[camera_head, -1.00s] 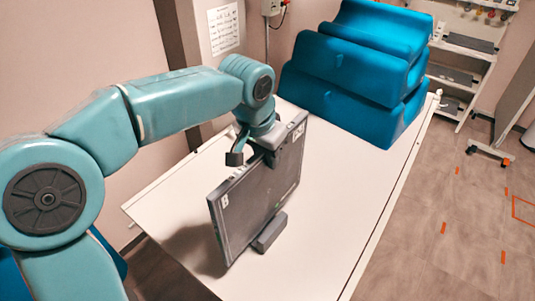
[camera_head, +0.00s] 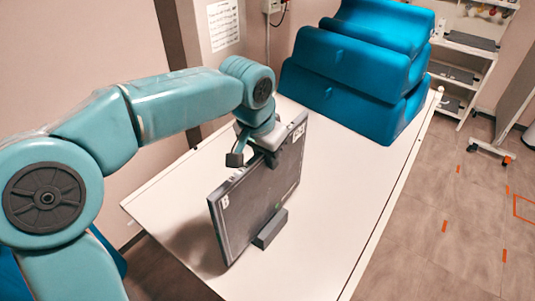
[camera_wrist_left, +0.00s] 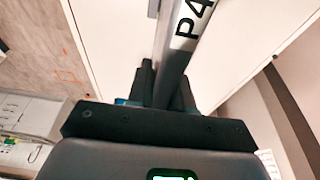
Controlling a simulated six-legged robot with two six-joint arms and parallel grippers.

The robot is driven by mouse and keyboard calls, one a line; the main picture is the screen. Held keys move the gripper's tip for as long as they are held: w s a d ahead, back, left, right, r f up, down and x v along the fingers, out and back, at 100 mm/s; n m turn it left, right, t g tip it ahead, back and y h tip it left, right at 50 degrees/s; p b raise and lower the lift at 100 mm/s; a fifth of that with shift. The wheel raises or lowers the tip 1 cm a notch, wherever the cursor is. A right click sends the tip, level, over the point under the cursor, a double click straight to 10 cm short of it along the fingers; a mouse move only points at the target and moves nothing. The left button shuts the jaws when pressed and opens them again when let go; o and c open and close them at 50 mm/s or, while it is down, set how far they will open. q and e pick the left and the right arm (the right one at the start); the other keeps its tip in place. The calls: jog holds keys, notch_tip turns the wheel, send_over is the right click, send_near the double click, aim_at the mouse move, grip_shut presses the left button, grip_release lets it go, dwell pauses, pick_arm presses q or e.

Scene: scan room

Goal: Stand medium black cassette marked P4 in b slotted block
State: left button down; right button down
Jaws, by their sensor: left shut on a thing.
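The black cassette (camera_head: 262,195) is a large flat dark panel standing on edge over the white table, with white labels at its corners. In the left wrist view its edge (camera_wrist_left: 172,70) carries a label reading P4. My left gripper (camera_head: 262,154) is shut on the cassette's top edge; its fingers (camera_wrist_left: 164,92) also show around the edge in the wrist view. A small dark grey block (camera_head: 270,231) stands at the cassette's lower edge on the right side. Its slot is hidden, so I cannot tell whether the cassette is seated in it. My right gripper is out of view.
The white table (camera_head: 335,215) is clear to the right of the cassette. Stacked blue foam cushions (camera_head: 350,75) fill its far end. A white shelf rack (camera_head: 465,60) stands beyond, and orange marks (camera_head: 445,226) lie on the floor at right.

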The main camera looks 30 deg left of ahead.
aim_at(267, 167)
pick_arm(q)
notch_tip(267, 167, down, 3)
jog(key=b, duration=0.2)
jog(key=shift+f+b, duration=0.15)
jog(key=shift+b, duration=0.15)
dwell(0.5)
jog(key=c, duration=0.9)
grip_release()
jog(key=shift+c, duration=0.2)
jog(key=shift+s, duration=0.1)
jog(key=shift+r, duration=0.3)
jog(key=p+v, duration=0.1)
jog(key=v, duration=1.4)
jog(key=shift+s+r, duration=0.2)
jog(key=shift+r, duration=0.15)
